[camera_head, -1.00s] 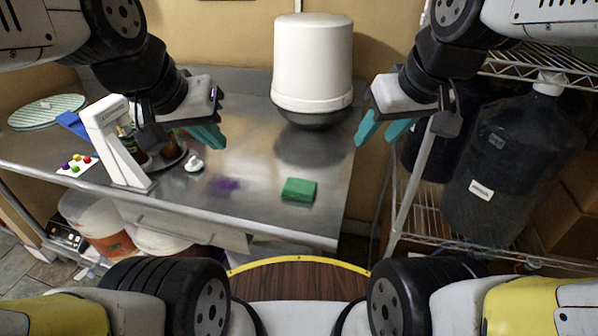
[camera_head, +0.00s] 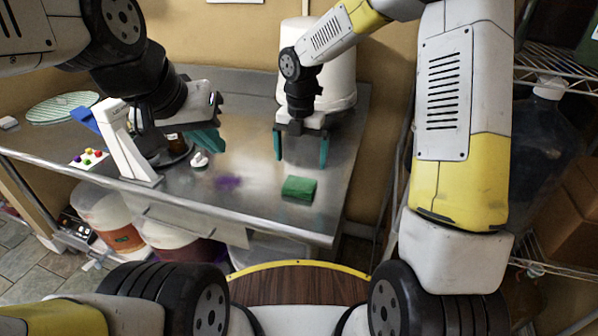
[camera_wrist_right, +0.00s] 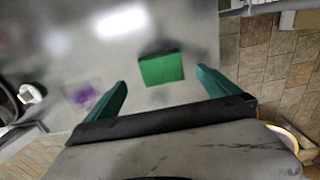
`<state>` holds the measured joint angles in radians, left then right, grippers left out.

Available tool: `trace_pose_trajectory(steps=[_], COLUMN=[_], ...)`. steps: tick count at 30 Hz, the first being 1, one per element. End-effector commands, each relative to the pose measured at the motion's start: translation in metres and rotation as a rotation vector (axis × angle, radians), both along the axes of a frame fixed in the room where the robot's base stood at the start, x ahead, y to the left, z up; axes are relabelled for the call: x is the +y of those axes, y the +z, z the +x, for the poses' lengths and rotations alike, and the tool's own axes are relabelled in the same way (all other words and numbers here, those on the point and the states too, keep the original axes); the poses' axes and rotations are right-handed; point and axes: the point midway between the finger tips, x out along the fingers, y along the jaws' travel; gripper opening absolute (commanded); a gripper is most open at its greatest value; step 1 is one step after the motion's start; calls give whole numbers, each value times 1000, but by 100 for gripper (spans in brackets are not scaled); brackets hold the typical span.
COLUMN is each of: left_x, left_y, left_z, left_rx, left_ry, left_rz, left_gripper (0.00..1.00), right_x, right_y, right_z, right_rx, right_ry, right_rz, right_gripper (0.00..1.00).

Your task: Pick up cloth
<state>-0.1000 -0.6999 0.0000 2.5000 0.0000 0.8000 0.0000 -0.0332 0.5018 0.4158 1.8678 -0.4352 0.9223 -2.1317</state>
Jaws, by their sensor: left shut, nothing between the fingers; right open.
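The green folded cloth (camera_head: 299,188) lies flat on the steel table near its right front part. In the right wrist view the green cloth (camera_wrist_right: 161,69) shows beyond and between my fingertips, apart from them. My right gripper (camera_head: 301,158) is open and empty above the table, a little behind the cloth, with its fingers pointing down. Its two teal fingers also frame the right wrist view (camera_wrist_right: 162,82). My left gripper (camera_head: 208,142) is shut and empty above the left part of the table, left of the cloth.
The steel table (camera_head: 265,215) has a purple stain (camera_head: 228,182) left of the cloth. A small white object (camera_head: 199,159) and a white upright device (camera_head: 130,143) stand further left. A large white container (camera_head: 340,75) stands behind my right gripper. A wire shelf (camera_head: 560,70) is at right.

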Motion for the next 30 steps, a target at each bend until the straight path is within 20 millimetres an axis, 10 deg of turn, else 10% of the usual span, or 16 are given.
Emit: trace_pose_trajectory(steps=[16,25,30], left_x=[0,0,0], left_y=[0,0,0], left_z=[0,0,0], left_rx=[0,0,0], left_ry=[0,0,0], left_rz=[0,0,0], left_gripper=[0,0,0], right_x=[2,1,1], right_y=[-69,-75,-75], right_z=[-6,-5,-5], right_rx=[3,0,0], right_ry=[4,2,2], right_rz=[-1,0,0], right_gripper=[100,100,71])
